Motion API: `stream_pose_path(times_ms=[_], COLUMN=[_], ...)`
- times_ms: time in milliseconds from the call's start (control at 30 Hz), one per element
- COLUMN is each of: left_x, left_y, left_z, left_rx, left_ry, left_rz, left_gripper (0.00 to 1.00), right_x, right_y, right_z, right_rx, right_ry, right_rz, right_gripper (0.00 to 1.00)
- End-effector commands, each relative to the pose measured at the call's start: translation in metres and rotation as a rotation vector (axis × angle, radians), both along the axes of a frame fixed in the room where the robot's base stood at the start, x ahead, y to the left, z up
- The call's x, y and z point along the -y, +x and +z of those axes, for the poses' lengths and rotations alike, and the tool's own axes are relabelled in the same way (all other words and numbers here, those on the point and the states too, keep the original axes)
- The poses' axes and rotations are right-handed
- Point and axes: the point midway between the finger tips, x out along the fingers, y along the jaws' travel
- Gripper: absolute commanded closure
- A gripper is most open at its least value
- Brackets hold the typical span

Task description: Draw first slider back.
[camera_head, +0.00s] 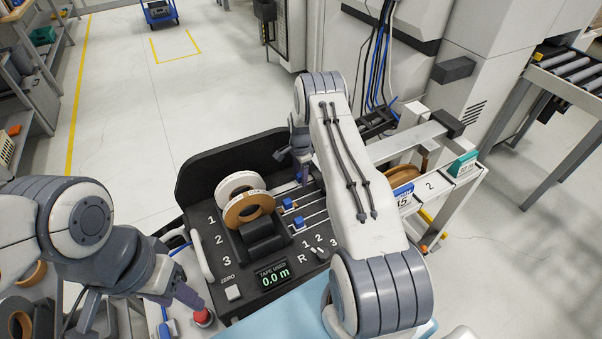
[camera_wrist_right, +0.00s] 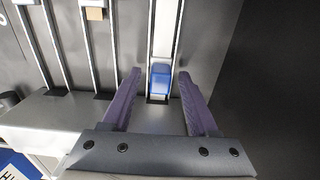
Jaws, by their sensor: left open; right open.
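The black panel (camera_head: 205,262) carries several parallel rails with small blue sliders. Two sliders show in the head view, one farther back (camera_head: 287,204) and one nearer (camera_head: 299,222). My right gripper (camera_head: 303,174) is open over the far rail, beyond these two. In the right wrist view a blue slider (camera_wrist_right: 160,80) sits at the near end of its rail, between the spread purple fingers (camera_wrist_right: 156,100). A gap shows on both sides of it. My left gripper (camera_head: 178,300) is open beside a red button (camera_head: 203,317) at the panel's front left, and appears empty.
A white roll (camera_head: 240,183) and a brown roll (camera_head: 247,207) stand left of the rails. A display (camera_head: 273,275) reads 0.0 m. A frame with another brown roll (camera_head: 401,173) is to the right. Open floor lies behind the panel.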

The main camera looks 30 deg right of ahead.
Motion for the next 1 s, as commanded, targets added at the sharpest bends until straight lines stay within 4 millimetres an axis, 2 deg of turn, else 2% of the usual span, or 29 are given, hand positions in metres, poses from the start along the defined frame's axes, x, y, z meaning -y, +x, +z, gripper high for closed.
stream_pose_path(times_ms=[233,300,400,1000], left_x=[0.0000,0.0000,0.0000,0.0000], left_y=[0.0000,0.0000,0.0000,0.0000], left_z=[-0.0001,-0.0001,-0.0001,0.0000], left_rx=[0.000,0.000,0.000,0.000], left_ry=[0.000,0.000,0.000,0.000], left_rz=[0.000,0.000,0.000,0.000], left_gripper=[0.50,0.50,0.50,0.50], right_x=[0.0000,0.0000,0.0001,0.0002], right_y=[0.0002,0.0002,0.0002,0.0002], right_z=[-0.0007,-0.0006,-0.0005,0.0000], right_rx=[0.001,0.001,0.001,0.000], right_ry=[0.000,0.000,0.000,0.000], right_rz=[0.000,0.000,0.000,0.000], right_gripper=[0.40,0.67,1.00,1.00])
